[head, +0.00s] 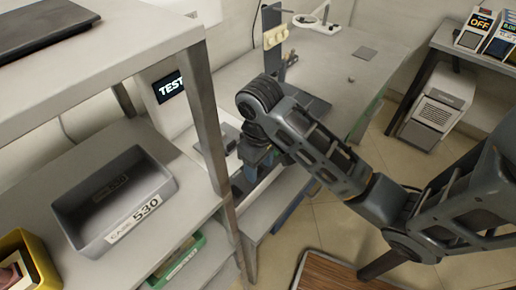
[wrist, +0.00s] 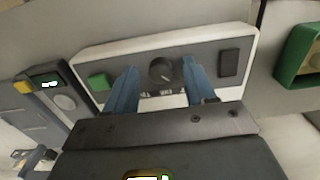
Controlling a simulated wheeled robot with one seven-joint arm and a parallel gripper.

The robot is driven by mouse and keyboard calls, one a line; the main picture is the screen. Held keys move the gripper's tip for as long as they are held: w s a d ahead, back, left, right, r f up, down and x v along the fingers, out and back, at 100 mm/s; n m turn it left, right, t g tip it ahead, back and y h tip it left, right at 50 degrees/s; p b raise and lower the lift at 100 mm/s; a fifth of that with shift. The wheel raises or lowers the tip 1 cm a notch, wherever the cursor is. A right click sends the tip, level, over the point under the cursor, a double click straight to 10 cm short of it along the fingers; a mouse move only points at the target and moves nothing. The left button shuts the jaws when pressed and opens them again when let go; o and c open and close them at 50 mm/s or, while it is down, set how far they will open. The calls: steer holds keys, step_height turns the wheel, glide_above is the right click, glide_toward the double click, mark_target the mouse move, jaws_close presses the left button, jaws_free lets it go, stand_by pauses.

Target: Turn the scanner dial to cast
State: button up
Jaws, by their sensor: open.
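The scanner is a white unit with a dark screen reading "TEST" (head: 169,86) in the head view, partly hidden by a shelf post. In the wrist view its white-rimmed panel (wrist: 133,46) carries a round dark dial (wrist: 161,70), with small labels below it too small to read. A green button (wrist: 98,82) is left of the dial and a dark rectangle (wrist: 229,63) is right. My gripper (wrist: 159,73) is open, its blue fingers on either side of the dial. I cannot tell whether they touch it. In the head view my gripper (head: 251,168) is low beside the post.
A grey shelf with a post (head: 207,120) stands close left of my arm. It holds a grey bin marked 530 (head: 160,200) and a yellow bin (head: 40,262). A green bin (head: 190,262) is below. A workbench (head: 325,70) lies behind my arm.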

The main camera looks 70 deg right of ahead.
mark_target(258, 169)
steer(key=shift+w+r, duration=0.15)
steer(key=shift+r, duration=0.9)
step_height(258, 169, up, 3)
steer(key=shift+d+f, duration=0.1)
steer(key=shift+f, duration=0.05)
steer(key=shift+r, duration=1.35)
